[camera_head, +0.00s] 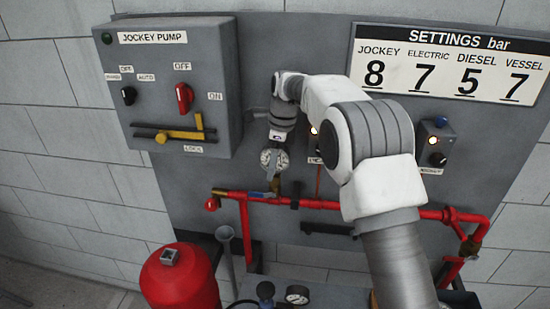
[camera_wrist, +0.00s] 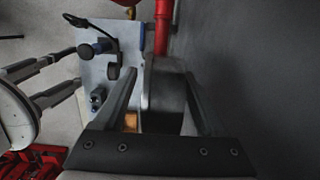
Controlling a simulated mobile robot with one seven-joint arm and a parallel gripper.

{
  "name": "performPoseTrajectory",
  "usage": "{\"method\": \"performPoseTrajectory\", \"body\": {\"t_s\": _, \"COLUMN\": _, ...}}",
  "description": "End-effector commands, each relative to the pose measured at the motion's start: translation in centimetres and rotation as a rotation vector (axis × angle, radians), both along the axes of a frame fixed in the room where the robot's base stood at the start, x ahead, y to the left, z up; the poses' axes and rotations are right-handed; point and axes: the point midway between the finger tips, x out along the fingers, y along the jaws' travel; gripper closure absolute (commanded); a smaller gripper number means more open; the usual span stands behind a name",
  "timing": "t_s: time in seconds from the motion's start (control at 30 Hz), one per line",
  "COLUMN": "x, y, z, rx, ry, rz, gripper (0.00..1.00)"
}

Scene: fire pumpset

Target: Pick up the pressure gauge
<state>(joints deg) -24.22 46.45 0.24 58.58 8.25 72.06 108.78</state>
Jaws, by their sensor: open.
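A pressure gauge (camera_head: 272,159) with a pale round dial is mounted upright above the red pipe, in front of the grey panel. My gripper (camera_head: 279,146) is right at it, reaching down from above. In the wrist view, my gripper (camera_wrist: 161,76) has its two fingers apart, one on each side of the gauge's dark rounded case (camera_wrist: 162,105). I cannot tell whether either finger touches it. A second small gauge (camera_head: 297,294) with a white dial is low down at the bottom of the head view, apart from my gripper.
The red pipe (camera_head: 325,204) runs across below the gauge, with a blue-handled valve (camera_head: 262,194) close by. The jockey pump box (camera_head: 176,85) juts out at left. A red cylinder (camera_head: 180,279) stands at lower left. My arm hides part of the panel.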

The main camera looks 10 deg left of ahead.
Motion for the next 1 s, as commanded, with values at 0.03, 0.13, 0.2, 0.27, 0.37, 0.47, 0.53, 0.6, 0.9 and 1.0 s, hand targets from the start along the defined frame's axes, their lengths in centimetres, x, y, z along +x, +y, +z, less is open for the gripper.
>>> {"method": "performPoseTrajectory", "body": {"t_s": 0.03, "x": 0.00, "y": 0.02, "z": -0.06, "rx": 0.000, "ry": 0.000, "rz": 0.000, "gripper": 0.28}}
{"method": "performPoseTrajectory", "body": {"t_s": 0.13, "x": 0.01, "y": 0.02, "z": -0.05, "rx": 0.000, "ry": -0.001, "rz": 0.001, "gripper": 0.28}}
{"method": "performPoseTrajectory", "body": {"t_s": 0.2, "x": 0.01, "y": 0.01, "z": -0.03, "rx": 0.000, "ry": -0.001, "rz": 0.000, "gripper": 0.31}}
{"method": "performPoseTrajectory", "body": {"t_s": 0.27, "x": 0.01, "y": 0.01, "z": -0.02, "rx": 0.000, "ry": -0.001, "rz": 0.001, "gripper": 0.42}}
{"method": "performPoseTrajectory", "body": {"t_s": 0.37, "x": 0.01, "y": 0.01, "z": -0.01, "rx": 0.000, "ry": -0.001, "rz": 0.000, "gripper": 0.60}}
{"method": "performPoseTrajectory", "body": {"t_s": 0.47, "x": 0.01, "y": 0.01, "z": 0.01, "rx": 0.000, "ry": -0.001, "rz": 0.000, "gripper": 0.78}}
{"method": "performPoseTrajectory", "body": {"t_s": 0.53, "x": 0.01, "y": 0.01, "z": 0.01, "rx": 0.000, "ry": -0.001, "rz": 0.001, "gripper": 0.91}}
{"method": "performPoseTrajectory", "body": {"t_s": 0.6, "x": 0.01, "y": 0.01, "z": 0.02, "rx": 0.000, "ry": -0.001, "rz": 0.000, "gripper": 1.00}}
{"method": "performPoseTrajectory", "body": {"t_s": 0.9, "x": 0.03, "y": 0.02, "z": 0.10, "rx": 0.001, "ry": -0.002, "rz": 0.001, "gripper": 1.00}}
{"method": "performPoseTrajectory", "body": {"t_s": 1.0, "x": 0.03, "y": 0.01, "z": 0.13, "rx": 0.001, "ry": -0.002, "rz": 0.001, "gripper": 1.00}}
